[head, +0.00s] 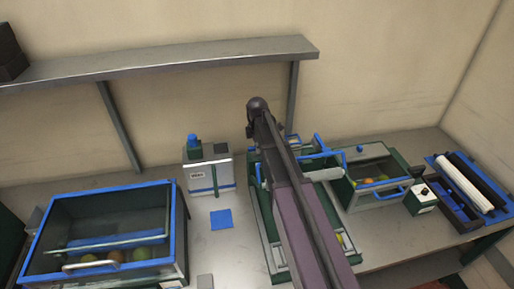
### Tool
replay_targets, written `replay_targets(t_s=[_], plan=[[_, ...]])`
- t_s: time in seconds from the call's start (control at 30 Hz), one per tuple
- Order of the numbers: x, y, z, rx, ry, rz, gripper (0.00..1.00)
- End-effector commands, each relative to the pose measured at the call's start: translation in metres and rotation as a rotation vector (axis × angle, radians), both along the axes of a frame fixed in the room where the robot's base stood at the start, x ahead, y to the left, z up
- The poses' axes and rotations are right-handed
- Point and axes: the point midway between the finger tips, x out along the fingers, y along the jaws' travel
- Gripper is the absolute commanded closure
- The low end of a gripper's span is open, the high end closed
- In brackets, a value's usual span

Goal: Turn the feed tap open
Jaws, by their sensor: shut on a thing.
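My arm reaches from the bottom of the head view up over the middle of the bench and ends in a dark rounded joint. My gripper cannot be made out; the arm hides that area. A blue lever-like bar (328,149) shows just right of the arm, above a green and grey unit (259,215) that the arm largely covers. I cannot tell whether this bar is the feed tap. A white labelled box (209,173) with a blue knob (193,141) stands left of the arm.
A blue-rimmed bin (178,225) holding several fruits stands at left. A green-framed clear bin (376,197) with fruit, a small white box (421,198) and a roller unit (466,184) are at right. A shelf (170,60) spans the wall. A blue square (221,219) lies on clear bench.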

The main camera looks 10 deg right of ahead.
Motion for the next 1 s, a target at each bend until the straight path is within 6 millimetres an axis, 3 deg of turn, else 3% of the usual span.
replay_targets(t_s=[0.13,0.17,0.2,0.27,0.3,1.0], plan=[[-0.0011,0.0002,-0.0003,0.0,0.002,0.001,1.0],[-0.0011,0.0002,-0.0003,0.0,0.002,0.001,0.75],[-0.0011,0.0002,-0.0003,0.0,0.002,0.001,0.63],[-0.0011,0.0002,-0.0003,0.0,0.002,0.001,0.45],[-0.0009,0.0002,-0.0003,0.0,0.002,0.001,0.43],[-0.0001,0.0002,0.0,0.0,0.0,-0.075,0.43]])
